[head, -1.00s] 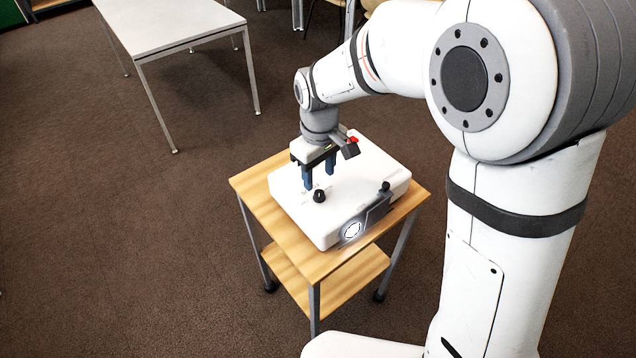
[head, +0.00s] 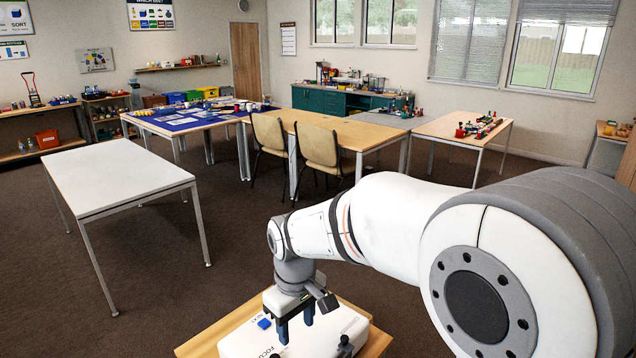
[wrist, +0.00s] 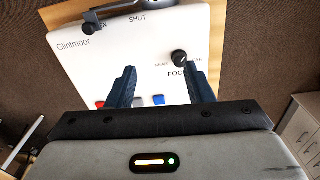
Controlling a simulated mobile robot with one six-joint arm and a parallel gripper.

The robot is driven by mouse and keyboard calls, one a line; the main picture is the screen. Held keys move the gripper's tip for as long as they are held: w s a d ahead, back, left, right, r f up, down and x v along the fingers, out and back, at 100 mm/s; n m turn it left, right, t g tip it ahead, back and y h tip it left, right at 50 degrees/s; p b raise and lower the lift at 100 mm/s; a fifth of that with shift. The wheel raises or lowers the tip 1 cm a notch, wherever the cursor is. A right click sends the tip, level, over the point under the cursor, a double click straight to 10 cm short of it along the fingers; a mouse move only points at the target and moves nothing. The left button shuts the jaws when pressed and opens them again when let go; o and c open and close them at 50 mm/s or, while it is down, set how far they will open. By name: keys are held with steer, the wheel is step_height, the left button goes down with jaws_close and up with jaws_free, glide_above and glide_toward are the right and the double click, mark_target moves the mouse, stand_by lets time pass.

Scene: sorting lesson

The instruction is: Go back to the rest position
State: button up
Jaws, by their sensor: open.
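My gripper (head: 295,330) hangs pointing down over the white projector (head: 238,346), its two blue fingers apart with nothing between them. In the wrist view my gripper (wrist: 158,70) is open above the projector's top (wrist: 110,60). A black knob (wrist: 180,58) labelled FOCUS lies close by the right fingertip in that view. A dark lever (wrist: 140,8) beside the words OPEN and SHUT is at its top edge. A red button (wrist: 100,104), a grey one and a blue one (wrist: 158,99) show near the finger bases. The projector's front is cut off in the head view.
The projector stands on a small wooden cart (head: 205,335). A bare white table (head: 115,172) is at the left. Chairs (head: 318,146) and tables with coloured items are farther back. The brown floor (head: 220,240) between is clear.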

steer(key=s+d+r+m+t, duration=0.1)
steer(key=s+d+m, duration=0.3)
steer(key=d, duration=0.6)
steer(key=s+d+r+m+t, duration=0.1)
steer(key=s+d+r+m, duration=0.1)
steer(key=s+d+m, duration=0.3)
steer(key=s+d, duration=0.4)
steer(key=d, duration=0.1)
steer(key=shift+s+d+r, duration=0.15)
steer(key=shift+s+r, duration=0.15)
